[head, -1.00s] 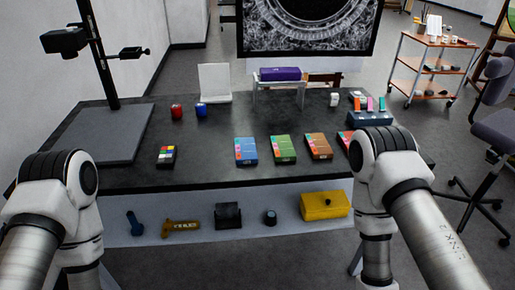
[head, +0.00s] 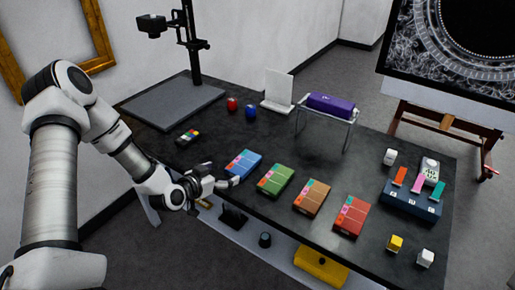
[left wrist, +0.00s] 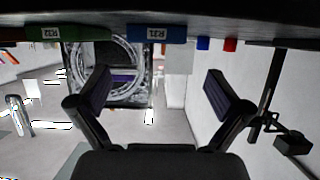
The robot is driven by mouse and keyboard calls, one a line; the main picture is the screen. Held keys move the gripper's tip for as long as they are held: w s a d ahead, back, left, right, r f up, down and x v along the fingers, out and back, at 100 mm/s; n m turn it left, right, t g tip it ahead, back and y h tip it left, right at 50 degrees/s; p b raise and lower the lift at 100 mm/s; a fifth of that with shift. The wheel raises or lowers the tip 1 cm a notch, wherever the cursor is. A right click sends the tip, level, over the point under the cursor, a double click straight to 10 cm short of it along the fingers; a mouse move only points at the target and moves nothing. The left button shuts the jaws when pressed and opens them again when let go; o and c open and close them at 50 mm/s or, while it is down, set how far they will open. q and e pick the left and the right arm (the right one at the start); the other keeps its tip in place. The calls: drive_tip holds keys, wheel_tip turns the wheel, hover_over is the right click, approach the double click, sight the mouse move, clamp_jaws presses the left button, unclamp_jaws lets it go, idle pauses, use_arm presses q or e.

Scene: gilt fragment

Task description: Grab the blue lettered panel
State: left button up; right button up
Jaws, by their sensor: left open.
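The blue lettered panel (head: 243,164) lies flat on the black table, leftmost in a row of coloured panels. My left gripper (head: 222,176) is at the table's front edge, just in front of and left of the blue panel. Its fingers (left wrist: 157,88) are spread wide with nothing between them, and the panel's edge shows beyond the gap between them. I cannot tell the exact distance. My right gripper is not in view.
Green (head: 276,180), brown (head: 312,197) and red (head: 349,215) panels continue the row to the right. A purple case (head: 331,105) on a stand is behind. A lower shelf below the front edge holds a yellow box (head: 320,267).

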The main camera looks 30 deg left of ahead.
sight(240, 166)
use_arm(q)
drive_tip(key=x, duration=0.4)
drive_tip(key=shift+w+f, duration=0.25)
drive_tip(key=shift+w, duration=0.1)
drive_tip(key=shift+w+d, duration=0.25)
drive_tip(key=shift+w, duration=0.05)
drive_tip(key=x, duration=0.3)
drive_tip(key=shift+d, duration=0.1)
drive_tip(key=shift+w+f, duration=0.2)
drive_tip(key=shift+w, duration=0.05)
drive_tip(key=shift+s+r, duration=0.15)
drive_tip(key=shift+s, duration=0.05)
drive_tip(key=c, duration=1)
drive_tip(key=shift+c, duration=1.2)
